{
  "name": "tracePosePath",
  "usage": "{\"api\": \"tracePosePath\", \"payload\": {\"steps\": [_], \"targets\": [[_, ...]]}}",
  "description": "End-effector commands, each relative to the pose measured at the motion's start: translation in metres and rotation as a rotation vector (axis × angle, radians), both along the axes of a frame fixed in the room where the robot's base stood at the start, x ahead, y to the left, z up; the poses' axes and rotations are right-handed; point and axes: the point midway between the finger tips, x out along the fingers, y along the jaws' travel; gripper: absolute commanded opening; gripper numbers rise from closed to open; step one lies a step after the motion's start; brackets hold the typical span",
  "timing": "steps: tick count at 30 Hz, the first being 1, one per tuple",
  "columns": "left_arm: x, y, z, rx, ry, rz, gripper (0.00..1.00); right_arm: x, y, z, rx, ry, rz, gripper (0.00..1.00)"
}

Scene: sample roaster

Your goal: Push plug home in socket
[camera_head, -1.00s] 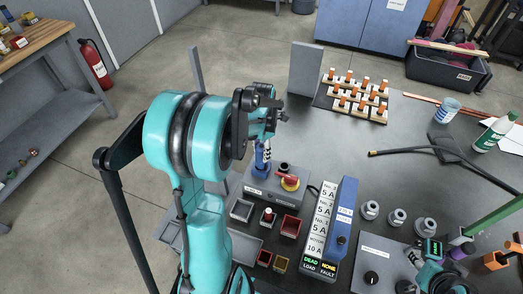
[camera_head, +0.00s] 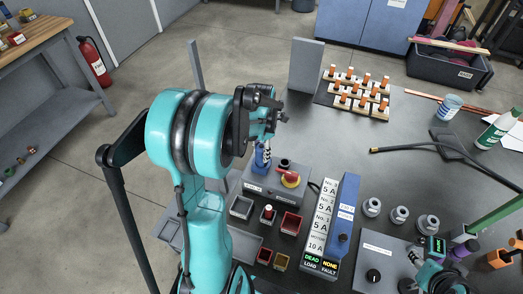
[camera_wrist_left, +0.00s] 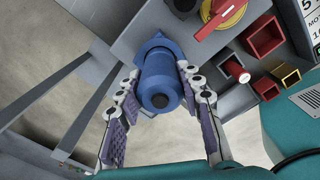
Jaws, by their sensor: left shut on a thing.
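A blue plug (camera_head: 262,157) stands at the left end of a grey switch box (camera_head: 273,187) with a red rotary handle on a yellow plate (camera_head: 290,178). My left gripper (camera_head: 264,138) is above it. In the left wrist view, the fingers of the left gripper (camera_wrist_left: 161,78) are shut on either side of the blue plug (camera_wrist_left: 159,84). The plug meets a blue socket flange (camera_wrist_left: 156,45) on the box. How deep it sits is hidden by its own body. Part of my right arm (camera_head: 440,282) shows at the lower right; its jaws are unclear.
Small open bins, one a red bin (camera_head: 291,223), sit in front of the box. A blue unit (camera_head: 343,215) with breaker labels and a DEAD/NONE display stands right of it. A grey upright panel (camera_head: 306,66) and a rack of orange-topped pegs (camera_head: 357,93) stand behind.

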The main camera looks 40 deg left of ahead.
Motion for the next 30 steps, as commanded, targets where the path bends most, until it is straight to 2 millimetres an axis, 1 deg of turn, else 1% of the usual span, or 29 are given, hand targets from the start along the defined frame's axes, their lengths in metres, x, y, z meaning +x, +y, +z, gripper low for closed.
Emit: {"api": "tracePosePath", "payload": {"steps": [15, 16, 17, 18, 27, 30], "targets": [[0.000, 0.000, -0.017, 0.000, 0.000, 0.000, 0.01, 0.000, 0.000, -0.013, 0.000, 0.000, 0.000, 0.40], [0.000, 0.000, -0.016, 0.000, 0.000, 0.000, 0.42, 0.000, 0.000, -0.013, 0.000, 0.000, 0.000, 0.40], [0.000, 0.000, -0.015, 0.000, 0.000, 0.000, 0.50, 0.000, 0.000, -0.012, 0.000, 0.000, 0.000, 0.40], [0.000, 0.000, -0.015, 0.000, 0.000, 0.000, 0.60, 0.000, 0.000, -0.012, 0.000, 0.000, 0.000, 0.40], [0.000, 0.000, -0.015, 0.000, 0.000, 0.000, 0.61, 0.000, 0.000, -0.012, 0.000, 0.000, 0.000, 0.40], [0.000, 0.000, -0.009, 0.000, 0.000, 0.000, 0.61, 0.000, 0.000, -0.012, 0.000, 0.000, 0.000, 0.40]]}}
